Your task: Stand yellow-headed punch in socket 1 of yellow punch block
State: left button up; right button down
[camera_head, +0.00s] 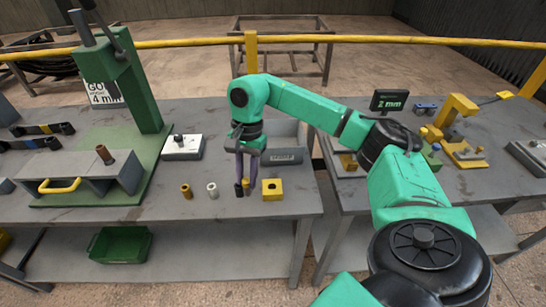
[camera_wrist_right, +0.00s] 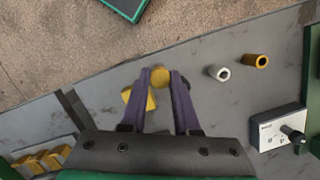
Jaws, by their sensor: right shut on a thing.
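My right gripper (camera_head: 242,188) is shut on the yellow-headed punch (camera_head: 246,183), just left of the yellow punch block in the head view. In the right wrist view the fingertips (camera_wrist_right: 161,77) close around the round yellow head (camera_wrist_right: 160,77); the lower part of the punch is hidden below it. The yellow punch block (camera_head: 272,188) stands on the grey bench with a dark round socket in its top. In the right wrist view the block (camera_wrist_right: 135,103) is partly covered by a finger. My left gripper is not in view.
A brass bushing (camera_head: 187,191) and a white bushing (camera_head: 212,189) stand left of the gripper. A white box with a knob (camera_head: 183,147) and a green press (camera_head: 140,85) stand farther left. The bench's front edge is close.

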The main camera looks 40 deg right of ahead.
jog(key=d+r+m+t+b, duration=0.35)
jog(key=d+r+m, duration=0.55)
jog(key=r+m, duration=0.6)
pick_arm(q)
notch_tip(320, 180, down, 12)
jog(key=b, duration=0.7)
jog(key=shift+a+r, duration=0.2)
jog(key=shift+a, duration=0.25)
pick_arm(e)
notch_tip(320, 180, down, 22)
jog(key=m, duration=0.1)
jog(key=m+h, duration=0.1)
jog(key=shift+a+r+m, duration=0.15)
jog(key=shift+r+m, duration=0.05)
jog(key=shift+m, duration=0.1)
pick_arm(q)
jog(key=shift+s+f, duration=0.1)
pick_arm(e)
jog(key=shift+f, duration=0.1)
jog(key=c, duration=0.6)
grip_release()
jog(key=shift+c, duration=0.2)
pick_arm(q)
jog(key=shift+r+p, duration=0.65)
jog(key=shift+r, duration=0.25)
pick_arm(e)
jog(key=v, duration=1.2)
jog(key=shift+w, duration=0.15)
